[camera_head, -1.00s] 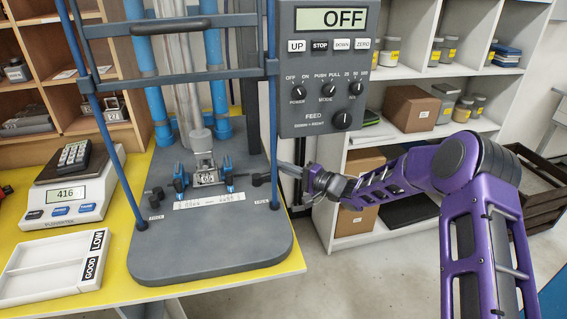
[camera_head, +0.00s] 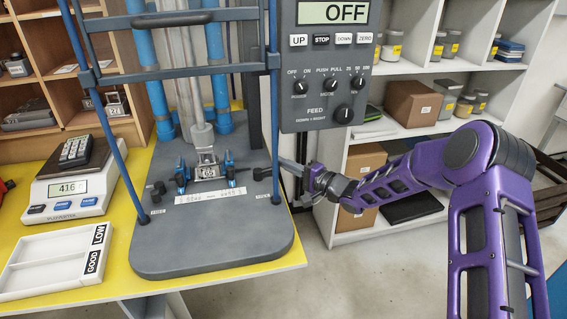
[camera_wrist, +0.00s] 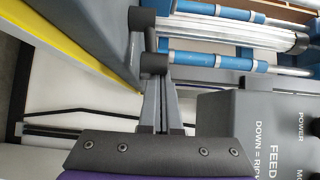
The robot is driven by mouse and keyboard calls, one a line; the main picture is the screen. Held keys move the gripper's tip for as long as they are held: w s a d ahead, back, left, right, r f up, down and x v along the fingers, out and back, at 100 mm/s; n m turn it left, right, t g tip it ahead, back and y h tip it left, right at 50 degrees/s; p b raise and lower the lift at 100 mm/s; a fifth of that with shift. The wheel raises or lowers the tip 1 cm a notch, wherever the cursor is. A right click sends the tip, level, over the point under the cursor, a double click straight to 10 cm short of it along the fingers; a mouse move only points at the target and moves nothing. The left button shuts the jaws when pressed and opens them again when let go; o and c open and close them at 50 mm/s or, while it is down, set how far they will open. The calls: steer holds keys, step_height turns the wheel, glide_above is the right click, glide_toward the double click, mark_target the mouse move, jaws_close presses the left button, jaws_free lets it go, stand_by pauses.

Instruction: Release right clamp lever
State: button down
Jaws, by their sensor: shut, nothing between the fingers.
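The test frame stands on a grey base plate (camera_head: 212,255). A small metal fixture (camera_head: 207,165) sits at its middle with a blue clamp on the left (camera_head: 182,175) and one on the right (camera_head: 230,172). The right clamp lever, with a black knob (camera_head: 262,174), is at the plate's right side near the blue post. In the wrist view two black knobs, the nearer (camera_wrist: 153,64) and the farther (camera_wrist: 142,19), are joined by a short bar. My gripper (camera_head: 281,162) is shut and empty beside the right lever. Its tips (camera_wrist: 157,80) appear against the nearer knob; contact is unclear.
The control box (camera_head: 325,75), reading OFF, hangs above my gripper. A blue upright post (camera_head: 273,110) stands close to the lever. A scale (camera_head: 72,190) and a sorting tray (camera_head: 55,262) lie on the yellow table at left. Shelves (camera_head: 345,225) stand behind my arm.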

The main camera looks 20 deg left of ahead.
steer(key=shift+s+t, duration=0.15)
steer(key=shift+t, duration=0.15)
steer(key=shift+s+d+m+t+h+b, duration=0.2)
steer(key=shift+s+m+t+h, duration=0.2)
steer(key=shift+s, duration=0.4)
steer(key=shift+s+d+m+t+h+b, duration=0.2)
steer(key=shift+s+m+t, duration=0.15)
steer(key=shift+s+t, duration=0.35)
steer(key=shift+s+d+m+t+h+b, duration=0.15)
steer(key=shift+s+m+t+h, duration=0.2)
steer(key=shift+s, duration=0.55)
steer(key=shift+s+a, duration=0.25)
steer(key=shift+s, duration=0.7)
steer(key=shift+s+a, duration=0.1)
steer(key=shift+s, duration=0.05)
steer(key=v, duration=1.7)
steer(key=shift+d+p, duration=0.3)
steer(key=shift+f, duration=0.1)
